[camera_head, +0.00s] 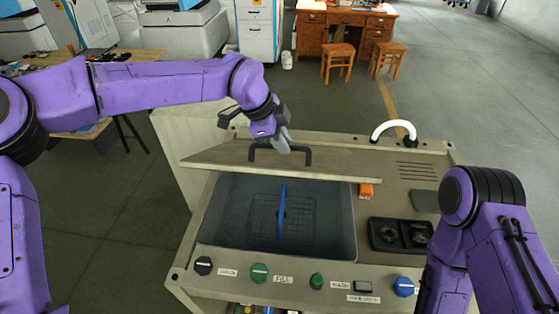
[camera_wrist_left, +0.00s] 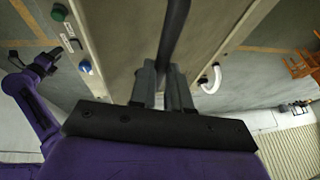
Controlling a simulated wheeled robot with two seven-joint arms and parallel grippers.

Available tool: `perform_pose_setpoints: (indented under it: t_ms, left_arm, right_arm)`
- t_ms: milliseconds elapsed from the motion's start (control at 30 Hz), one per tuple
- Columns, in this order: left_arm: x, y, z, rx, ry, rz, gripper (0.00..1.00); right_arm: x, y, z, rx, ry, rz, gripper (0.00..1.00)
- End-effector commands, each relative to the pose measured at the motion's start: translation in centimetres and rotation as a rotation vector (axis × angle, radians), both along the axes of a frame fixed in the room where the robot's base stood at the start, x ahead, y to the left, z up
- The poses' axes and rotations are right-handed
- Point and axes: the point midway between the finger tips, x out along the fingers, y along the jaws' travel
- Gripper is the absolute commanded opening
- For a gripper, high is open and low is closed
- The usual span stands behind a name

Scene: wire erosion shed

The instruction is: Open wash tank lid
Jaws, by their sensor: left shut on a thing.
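The wash tank lid (camera_head: 215,157) is a beige panel, raised and tilted up at the back of the tank, with its near edge off the rim. The wash tank (camera_head: 340,215) below is uncovered and shows a wire rack and an upright blue piece inside. My left gripper (camera_head: 284,146) is shut on the lid's black handle (camera_head: 308,156). In the left wrist view the handle (camera_wrist_left: 173,35) runs between the fingers (camera_wrist_left: 165,75). My right arm stands at the right; its gripper (camera_wrist_left: 42,64) shows only small and dark in the left wrist view.
The front panel carries knobs, including a green one (camera_head: 259,272) and a blue one (camera_head: 403,286). An orange block (camera_head: 366,190) sits right of the tank. A white curved handle (camera_head: 393,130) stands behind. A desk (camera_head: 340,28) and stools are far off, with open floor between.

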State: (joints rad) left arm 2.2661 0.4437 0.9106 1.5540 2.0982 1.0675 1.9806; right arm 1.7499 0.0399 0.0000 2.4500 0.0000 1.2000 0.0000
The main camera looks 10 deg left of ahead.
Motion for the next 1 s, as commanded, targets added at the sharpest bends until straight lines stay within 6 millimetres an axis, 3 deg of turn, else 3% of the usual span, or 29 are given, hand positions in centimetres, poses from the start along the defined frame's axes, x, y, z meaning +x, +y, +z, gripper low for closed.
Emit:
perform_pose_setpoints:
  t_ms: [200,600,633,700,1000]
  left_arm:
    - [1.6,0.3,0.8,0.006,-0.006,0.004,0.00]
    - [1.8,0.4,0.8,0.008,-0.004,0.005,0.00]
    - [1.7,0.4,0.8,0.008,-0.004,0.005,0.23]
    - [1.7,0.4,0.8,0.008,-0.003,0.005,0.42]
    - [1.6,0.2,1.1,0.004,-0.002,0.003,0.42]
  right_arm:
    - [0.0,0.0,0.3,0.000,0.000,0.000,0.43]
    - [0.0,0.0,0.3,0.000,0.000,0.000,0.43]
    - [0.0,0.0,0.3,0.000,0.000,0.000,0.43]
    - [0.0,0.0,0.3,0.000,0.000,0.000,0.43]
    - [0.0,0.0,0.3,0.000,0.000,0.000,0.43]
